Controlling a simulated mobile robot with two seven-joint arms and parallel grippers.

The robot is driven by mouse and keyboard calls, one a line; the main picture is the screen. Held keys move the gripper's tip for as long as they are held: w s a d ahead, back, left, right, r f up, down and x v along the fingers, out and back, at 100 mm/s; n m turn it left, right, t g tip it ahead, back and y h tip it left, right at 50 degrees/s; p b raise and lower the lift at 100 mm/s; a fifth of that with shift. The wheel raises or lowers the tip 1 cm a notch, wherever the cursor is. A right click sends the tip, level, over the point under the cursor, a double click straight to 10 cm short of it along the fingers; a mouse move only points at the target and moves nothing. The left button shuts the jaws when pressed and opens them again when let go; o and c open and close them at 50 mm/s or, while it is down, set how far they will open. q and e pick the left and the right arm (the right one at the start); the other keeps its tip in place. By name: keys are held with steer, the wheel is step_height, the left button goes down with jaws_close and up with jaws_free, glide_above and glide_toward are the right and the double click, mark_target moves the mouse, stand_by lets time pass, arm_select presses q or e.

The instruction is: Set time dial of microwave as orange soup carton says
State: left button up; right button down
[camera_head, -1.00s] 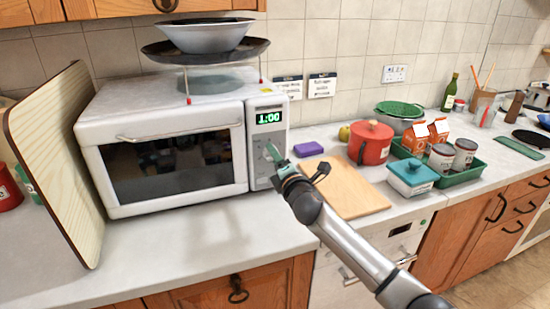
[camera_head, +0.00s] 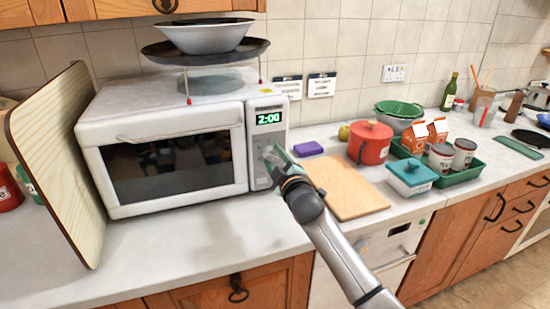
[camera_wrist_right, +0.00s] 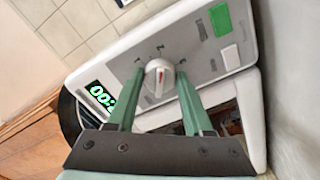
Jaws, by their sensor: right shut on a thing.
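The white microwave (camera_head: 165,125) stands on the counter at the left, its door closed. Its green display (camera_head: 268,119) reads 2:00. The display also shows tilted in the right wrist view (camera_wrist_right: 102,97). My right gripper (camera_head: 272,157) is at the control panel. In the right wrist view, my gripper's green fingers (camera_wrist_right: 160,82) are shut on the white time dial (camera_wrist_right: 158,93), one finger on each side. A red mark shows on the dial. Two orange cartons (camera_head: 415,139) stand in a green tray (camera_head: 462,177) at the right; their print is too small to read. My left gripper is out of view.
A wooden cutting board (camera_head: 345,190), a purple sponge (camera_head: 308,148) and a red pot (camera_head: 370,143) lie right of the microwave. A rack with a pan and bowl (camera_head: 205,37) stands on top. A wooden board (camera_head: 60,160) leans at its left. The front counter is clear.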

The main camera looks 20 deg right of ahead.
steer(key=m+p, duration=0.1)
steer(key=m, duration=0.4)
steer(key=shift+a+m, duration=0.1)
steer(key=shift+m, duration=0.2)
steer(key=m+p, duration=0.1)
steer(key=m, duration=0.4)
steer(key=shift+f+p, duration=0.1)
steer(key=shift+p, duration=0.25)
steer(key=shift+m, duration=0.3)
steer(key=shift+c, duration=1.5)
jaws_free()
steer(key=shift+s, duration=0.15)
steer(key=s, duration=1.2)
steer(key=shift+s, duration=0.15)
